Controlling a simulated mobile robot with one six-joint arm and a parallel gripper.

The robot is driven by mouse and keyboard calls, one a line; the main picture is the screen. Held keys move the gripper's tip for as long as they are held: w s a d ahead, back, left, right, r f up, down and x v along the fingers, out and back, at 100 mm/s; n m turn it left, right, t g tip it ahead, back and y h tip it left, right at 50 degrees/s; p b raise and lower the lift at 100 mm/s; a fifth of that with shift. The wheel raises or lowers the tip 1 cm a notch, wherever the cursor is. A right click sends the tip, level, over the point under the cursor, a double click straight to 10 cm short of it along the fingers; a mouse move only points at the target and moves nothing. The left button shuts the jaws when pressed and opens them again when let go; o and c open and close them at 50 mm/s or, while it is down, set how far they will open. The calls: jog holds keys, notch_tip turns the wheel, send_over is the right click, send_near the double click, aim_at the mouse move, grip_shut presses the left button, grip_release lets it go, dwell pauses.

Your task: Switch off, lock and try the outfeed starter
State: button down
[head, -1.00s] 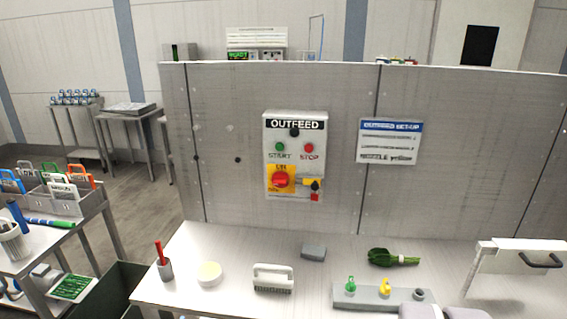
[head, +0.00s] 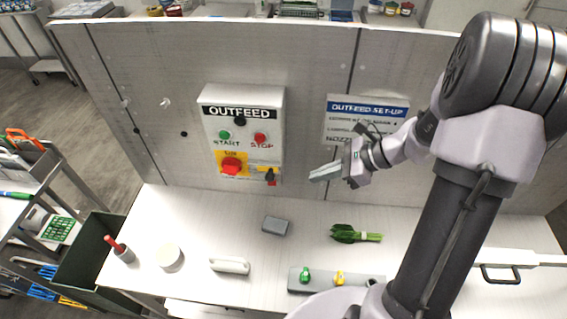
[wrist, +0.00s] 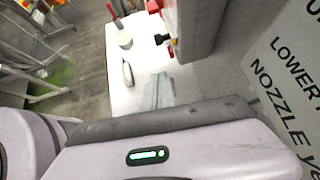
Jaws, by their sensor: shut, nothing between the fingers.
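The grey outfeed starter box (head: 241,112) is on the upright panel, with a green start button (head: 225,135), a red stop button (head: 260,139) and a red rotary switch (head: 232,166) on a yellow plate. The knob's exact position is too small to tell. A small black, yellow and red fitting (head: 270,176) is right of the switch; it also shows in the wrist view (wrist: 163,39). My gripper (head: 314,176) is shut and empty, right of the box and apart from it, its fingers pointing left. In the wrist view its fingers (wrist: 158,92) are together.
The set-up sign (head: 367,108) is right of the box, partly behind my arm. The bench (head: 205,215) holds a grey block (head: 275,226), greens (head: 355,234), a white brush (head: 229,265), a bowl (head: 168,257) and a grey nozzle rack (head: 322,283). A dark bin (head: 90,255) stands left.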

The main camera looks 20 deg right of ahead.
aim_at(270, 176)
jog(key=w+a+f, duration=0.4)
jog(key=a, duration=0.3)
jog(key=shift+w+a+b, duration=0.25)
jog(key=shift+w+b, duration=0.05)
jog(key=shift+w, duration=0.05)
jog(key=a, duration=0.1)
jog(key=w+a+b, duration=0.1)
jog(key=a, duration=0.1)
jog(key=shift+w+a, duration=0.3)
jog(key=shift+a, duration=0.1)
jog(key=shift+r, duration=0.1)
jog(key=shift+d, duration=0.1)
